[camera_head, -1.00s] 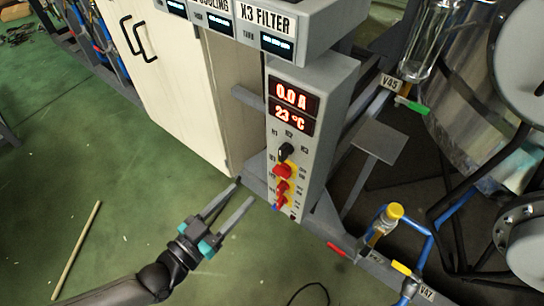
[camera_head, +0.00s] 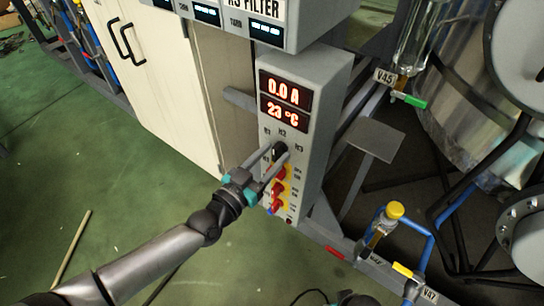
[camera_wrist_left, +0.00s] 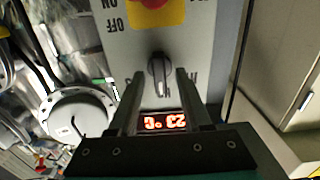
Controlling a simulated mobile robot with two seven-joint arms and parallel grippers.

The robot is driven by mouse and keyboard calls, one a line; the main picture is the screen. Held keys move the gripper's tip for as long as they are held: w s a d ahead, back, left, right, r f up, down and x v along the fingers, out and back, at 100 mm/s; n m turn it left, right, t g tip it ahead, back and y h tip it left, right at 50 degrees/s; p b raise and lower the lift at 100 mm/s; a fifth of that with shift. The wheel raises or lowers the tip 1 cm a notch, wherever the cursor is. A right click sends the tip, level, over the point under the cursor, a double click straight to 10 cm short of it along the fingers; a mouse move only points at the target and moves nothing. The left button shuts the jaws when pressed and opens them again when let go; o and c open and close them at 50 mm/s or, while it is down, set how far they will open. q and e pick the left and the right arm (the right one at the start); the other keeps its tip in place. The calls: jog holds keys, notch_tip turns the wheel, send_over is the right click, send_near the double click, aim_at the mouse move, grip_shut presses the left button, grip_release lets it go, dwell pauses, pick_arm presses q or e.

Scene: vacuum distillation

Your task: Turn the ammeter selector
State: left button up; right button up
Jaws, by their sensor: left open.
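The ammeter selector is a black knob (camera_head: 279,149) on the grey control box (camera_head: 322,110), below the red displays reading 0.0 A and 23 °C and the marks H1, H2 and H3. In the left wrist view the selector (camera_wrist_left: 159,76) shows between the two fingers, with grey panel visible on both sides of it. My left gripper (camera_head: 277,157) is open, its fingertips at the panel on either side of the knob. I cannot tell whether a finger touches the knob.
Red switches on yellow plates (camera_head: 279,173) sit just below the selector, close under the fingers. A cream cabinet (camera_head: 165,80) stands left of the box. A yellow-capped valve (camera_head: 395,210) and blue pipes are at the right. Green floor at the left is mostly clear.

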pick_arm(q)
jog(key=shift+w+d, duration=0.1)
grip_shut()
dwell(0.4)
